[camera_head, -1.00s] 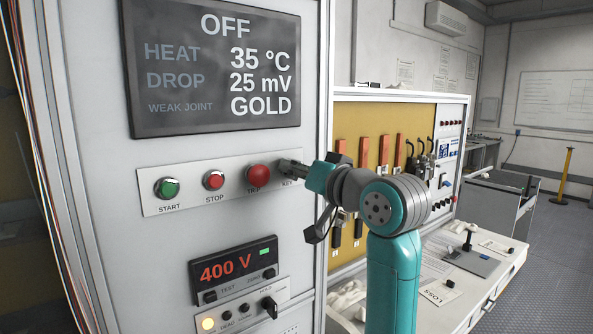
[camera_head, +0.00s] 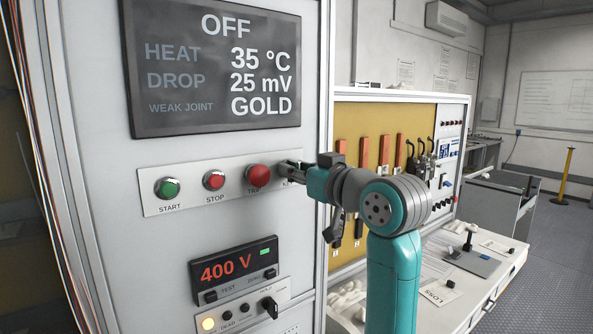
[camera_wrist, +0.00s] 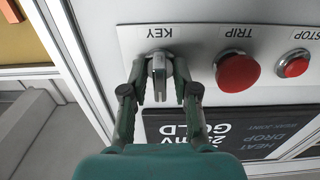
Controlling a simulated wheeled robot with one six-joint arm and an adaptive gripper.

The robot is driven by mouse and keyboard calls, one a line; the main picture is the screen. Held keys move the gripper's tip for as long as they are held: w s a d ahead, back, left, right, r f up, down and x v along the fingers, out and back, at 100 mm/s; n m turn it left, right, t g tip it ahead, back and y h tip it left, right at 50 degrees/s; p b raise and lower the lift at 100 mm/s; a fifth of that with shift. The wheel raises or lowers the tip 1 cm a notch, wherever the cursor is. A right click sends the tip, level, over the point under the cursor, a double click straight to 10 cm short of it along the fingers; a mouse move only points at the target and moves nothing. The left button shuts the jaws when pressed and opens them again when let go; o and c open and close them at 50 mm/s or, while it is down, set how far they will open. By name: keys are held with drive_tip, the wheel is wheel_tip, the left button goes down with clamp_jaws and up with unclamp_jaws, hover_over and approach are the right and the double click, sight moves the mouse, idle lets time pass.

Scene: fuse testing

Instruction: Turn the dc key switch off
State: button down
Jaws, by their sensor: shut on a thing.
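The key switch (camera_wrist: 159,66) sits at the end of the button panel by the label KEY, and shows upside down in the wrist view. My gripper (camera_wrist: 160,88) is shut on the key's grey grip, with one finger on each side of it. In the head view my gripper (camera_head: 290,168) reaches the right end of the button strip, and the arm and fingers largely hide the key there. The display (camera_head: 215,65) above reads OFF, 35 °C, 25 mV and GOLD.
The red TRIP button (camera_head: 258,176) is close beside my gripper; the red STOP (camera_head: 214,180) and green START (camera_head: 167,188) buttons are farther left. A 400 V meter (camera_head: 233,267) and another key-like knob (camera_head: 270,306) sit below. A bench (camera_head: 470,290) stands at right.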

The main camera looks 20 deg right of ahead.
drive_tip(key=c, duration=1.2)
unclamp_jaws()
drive_tip(key=shift+s, duration=0.1)
drive_tip(key=v, duration=1.1)
drive_tip(key=shift+s, duration=0.35)
drive_tip(key=shift+d, duration=0.15)
